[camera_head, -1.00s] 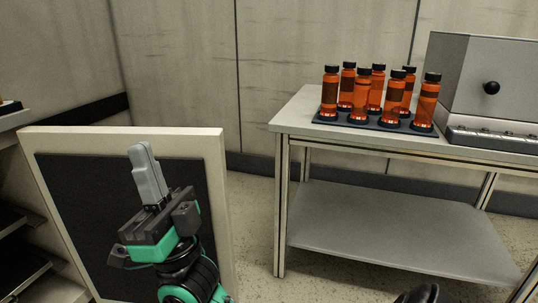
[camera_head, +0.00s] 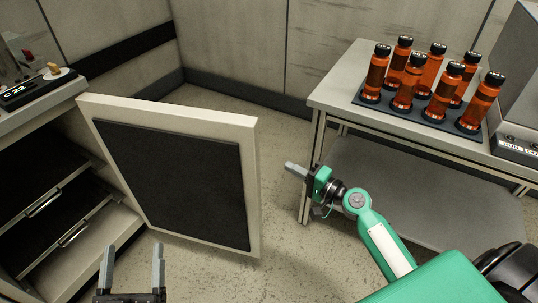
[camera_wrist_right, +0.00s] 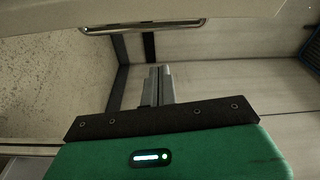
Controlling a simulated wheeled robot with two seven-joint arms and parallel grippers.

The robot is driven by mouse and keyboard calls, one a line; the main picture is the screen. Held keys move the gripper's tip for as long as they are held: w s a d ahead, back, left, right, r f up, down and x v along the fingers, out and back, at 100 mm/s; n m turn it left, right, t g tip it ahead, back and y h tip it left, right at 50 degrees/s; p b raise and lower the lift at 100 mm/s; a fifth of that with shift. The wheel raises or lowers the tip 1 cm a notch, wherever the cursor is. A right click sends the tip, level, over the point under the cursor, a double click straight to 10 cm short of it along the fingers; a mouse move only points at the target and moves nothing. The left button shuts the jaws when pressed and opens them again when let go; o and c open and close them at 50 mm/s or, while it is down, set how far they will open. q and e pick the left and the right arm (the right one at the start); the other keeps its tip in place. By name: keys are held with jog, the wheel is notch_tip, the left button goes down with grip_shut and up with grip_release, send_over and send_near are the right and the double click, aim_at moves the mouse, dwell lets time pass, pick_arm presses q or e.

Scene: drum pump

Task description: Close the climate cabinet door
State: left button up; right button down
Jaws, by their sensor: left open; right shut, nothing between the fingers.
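The climate cabinet (camera_head: 105,225) stands at the left with its dark inside and shelves showing. Its door (camera_head: 252,190), a pale frame with a dark inner panel, stands wide open. My right gripper (camera_head: 290,166) is shut and empty, to the right of the door's free edge and apart from it in the picture. Its closed fingers (camera_wrist_right: 160,84) also show in the right wrist view, below a pale panel with a metal bar handle (camera_wrist_right: 142,26). My left gripper (camera_head: 131,262) is open and empty at the bottom, in front of the cabinet opening.
A grey table (camera_head: 335,107) stands at the right, with several orange bottles (camera_head: 429,72) in a dark rack and a grey device (camera_head: 518,100). A device with a display (camera_head: 22,90) sits on the cabinet top. The floor between door and table is free.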

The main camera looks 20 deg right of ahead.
jog(key=w+a+g+y, duration=0.1)
jog(key=w+a, duration=0.3)
jog(key=w, duration=0.4)
pick_arm(q)
jog(key=f+g, duration=0.1)
jog(key=d+f+g, duration=0.1)
jog(key=f, duration=0.1)
jog(key=s+f+g+p, duration=0.1)
jog(key=f, duration=0.1)
jog(key=shift+d+f, duration=0.1)
jog(key=shift+d, duration=0.2)
pick_arm(e)
jog(key=shift+m, duration=0.3)
jog(key=s+a, duration=0.2)
jog(key=s, duration=0.1)
jog(key=shift+s+a+f, duration=0.1)
jog(key=shift+s+a, duration=0.1)
jog(key=shift+a, duration=0.1)
